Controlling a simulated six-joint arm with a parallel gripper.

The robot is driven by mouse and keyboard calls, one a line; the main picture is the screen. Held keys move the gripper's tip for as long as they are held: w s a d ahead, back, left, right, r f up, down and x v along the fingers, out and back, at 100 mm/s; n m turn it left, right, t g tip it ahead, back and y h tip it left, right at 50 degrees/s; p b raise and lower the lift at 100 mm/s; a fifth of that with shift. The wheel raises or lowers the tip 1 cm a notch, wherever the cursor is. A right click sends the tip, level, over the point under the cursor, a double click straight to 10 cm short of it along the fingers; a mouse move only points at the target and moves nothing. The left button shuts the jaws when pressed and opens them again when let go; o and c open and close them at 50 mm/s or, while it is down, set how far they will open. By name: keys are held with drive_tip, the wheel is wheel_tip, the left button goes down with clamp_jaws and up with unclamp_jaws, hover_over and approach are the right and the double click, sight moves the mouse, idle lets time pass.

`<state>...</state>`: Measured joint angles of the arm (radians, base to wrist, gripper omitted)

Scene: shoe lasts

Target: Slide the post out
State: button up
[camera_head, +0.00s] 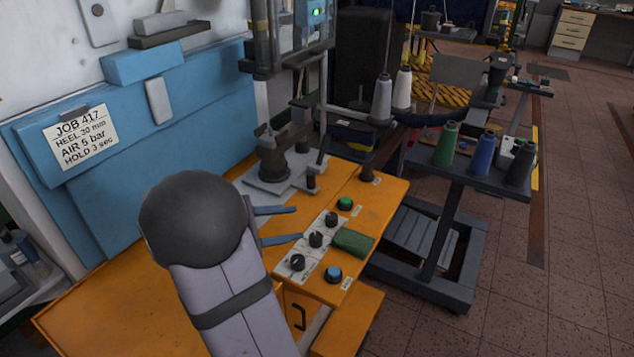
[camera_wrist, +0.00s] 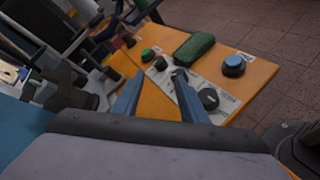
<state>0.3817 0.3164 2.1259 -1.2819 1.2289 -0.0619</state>
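A dark upright post-like part (camera_head: 273,162) stands on a pale metal plate (camera_head: 262,186) at the back of the orange bench, under the press frame. I cannot tell for sure that this is the task's post. My gripper (camera_head: 298,223) is open, with two blue fingers apart and nothing seen between them. It is above the orange bench, in front of the plate and left of the control knobs. In the wrist view my gripper (camera_wrist: 157,81) points toward the control panel.
Black knobs (camera_head: 316,239), a green button (camera_head: 345,203), a blue button (camera_head: 333,273) and a green cloth (camera_head: 353,242) lie right of the fingers. A dark stand with thread cones (camera_head: 483,152) is further right. A blue wall panel (camera_head: 110,160) borders the left.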

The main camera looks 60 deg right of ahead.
sight(308, 178)
drive_tip(key=w+d+f+n+t+h+b, duration=0.1)
drive_tip(key=w+d+n, duration=0.1)
drive_tip(key=d, duration=0.3)
drive_tip(key=w+d+f+n+t+h+b, duration=0.1)
drive_tip(key=w+d+n+h+b, duration=0.1)
drive_tip(key=d+n, duration=0.3)
drive_tip(key=w+d+f+n+t+h+b, duration=0.1)
drive_tip(key=w+d+n+t+h, duration=0.1)
drive_tip(key=d, duration=0.5)
drive_tip(key=shift+w+f+n+b, duration=0.1)
drive_tip(key=shift+n+b, duration=0.3)
drive_tip(key=shift+n, duration=0.5)
drive_tip(key=shift+w+d+f+n+t+h, duration=0.15)
drive_tip(key=shift+w+d+n+t+h, duration=0.2)
drive_tip(key=shift+d+n, duration=0.35)
drive_tip(key=shift+d+p, duration=0.55)
drive_tip(key=shift+d, duration=3)
clamp_jaws()
